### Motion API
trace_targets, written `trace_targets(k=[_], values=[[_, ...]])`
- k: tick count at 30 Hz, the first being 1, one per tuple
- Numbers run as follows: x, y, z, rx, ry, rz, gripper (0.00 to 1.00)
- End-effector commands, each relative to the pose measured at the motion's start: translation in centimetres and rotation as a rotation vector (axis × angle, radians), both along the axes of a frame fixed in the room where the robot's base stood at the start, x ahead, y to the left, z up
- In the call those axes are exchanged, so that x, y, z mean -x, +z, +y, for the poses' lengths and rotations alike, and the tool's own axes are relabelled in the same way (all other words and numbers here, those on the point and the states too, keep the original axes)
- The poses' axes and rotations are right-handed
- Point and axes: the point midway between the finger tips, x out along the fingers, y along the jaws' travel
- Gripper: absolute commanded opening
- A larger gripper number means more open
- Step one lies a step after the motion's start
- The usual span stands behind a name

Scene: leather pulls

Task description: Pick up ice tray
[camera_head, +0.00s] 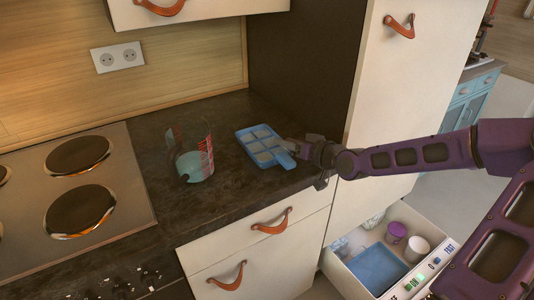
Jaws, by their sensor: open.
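The blue ice tray (262,143) lies flat on the dark countertop, right of the measuring cup. It has pale square compartments and a short handle tab at its front right end. My gripper (296,148) is at the right end of the tray, close to the handle, with the arm reaching in from the right. The gripper is open. Its fingertips are small and dark here, so I cannot tell whether they touch the tray or straddle the handle.
A clear measuring cup (191,155) with red markings stands left of the tray. A cooktop (101,222) is further left. A tall cream cabinet (405,80) rises behind my arm. Below, an open drawer (352,268) holds containers. Bare counter (222,210) lies in front of the tray.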

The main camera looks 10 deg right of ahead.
Motion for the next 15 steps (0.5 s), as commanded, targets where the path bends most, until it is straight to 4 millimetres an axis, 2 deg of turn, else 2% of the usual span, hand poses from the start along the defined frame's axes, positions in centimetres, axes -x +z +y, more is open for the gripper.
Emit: trace_targets(k=[4,11,12,15], values=[[-1.06,-0.35,0.54,0.001,0.000,0.000,0.44],[-1.18,-0.33,0.60,0.000,-0.001,0.000,0.44],[-1.17,-0.33,0.59,0.000,-0.001,0.000,0.42],[-1.15,-0.33,0.60,0.000,-0.001,0.000,0.24]])
